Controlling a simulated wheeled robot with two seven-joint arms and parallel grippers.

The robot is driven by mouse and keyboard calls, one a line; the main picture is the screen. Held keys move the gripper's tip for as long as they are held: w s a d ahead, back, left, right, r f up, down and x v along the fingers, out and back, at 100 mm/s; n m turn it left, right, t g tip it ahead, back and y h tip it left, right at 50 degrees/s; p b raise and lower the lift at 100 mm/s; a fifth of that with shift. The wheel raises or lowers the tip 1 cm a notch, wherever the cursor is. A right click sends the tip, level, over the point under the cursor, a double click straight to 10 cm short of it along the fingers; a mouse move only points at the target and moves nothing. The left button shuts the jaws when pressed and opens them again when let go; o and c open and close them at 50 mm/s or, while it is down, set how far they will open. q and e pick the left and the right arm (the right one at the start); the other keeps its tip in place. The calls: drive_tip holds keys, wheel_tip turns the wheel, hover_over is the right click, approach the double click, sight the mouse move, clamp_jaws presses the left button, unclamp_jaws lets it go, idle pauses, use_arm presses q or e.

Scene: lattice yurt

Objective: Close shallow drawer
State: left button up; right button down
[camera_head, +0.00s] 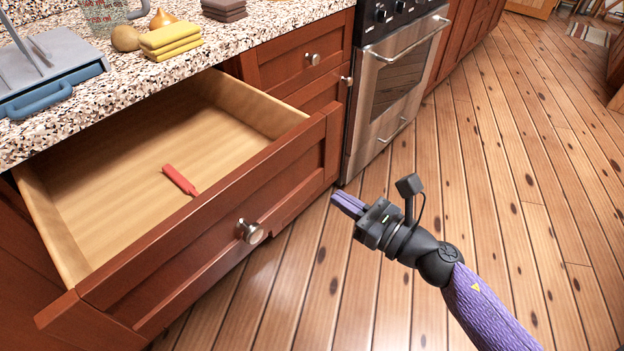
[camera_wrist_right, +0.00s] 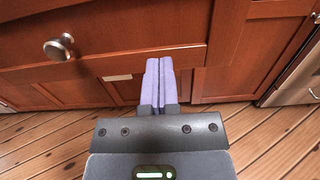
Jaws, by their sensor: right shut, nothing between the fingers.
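The shallow drawer (camera_head: 215,222) is pulled far out from under the speckled counter. Its reddish-brown front has a round silver knob (camera_head: 251,231), which also shows in the right wrist view (camera_wrist_right: 59,47). A red-handled utensil (camera_head: 180,180) lies on the pale wooden drawer bottom. My right gripper (camera_head: 337,197) has purple fingers, shut and empty, and is in front of the drawer to the right of the knob, apart from it in the head view. In the right wrist view the fingertips (camera_wrist_right: 159,62) overlap the lower edge of the drawer front; contact cannot be told. My left gripper is not in view.
A steel oven (camera_head: 392,85) stands right of the drawer, past a narrow cabinet (camera_head: 297,50). The counter (camera_head: 110,100) carries folded yellow cloths (camera_head: 171,40), a blue-grey container (camera_head: 45,75), an onion and a measuring jug. The plank floor (camera_head: 510,180) to the right is clear.

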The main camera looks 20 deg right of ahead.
sight(301, 174)
drive_tip(key=x, duration=0.7)
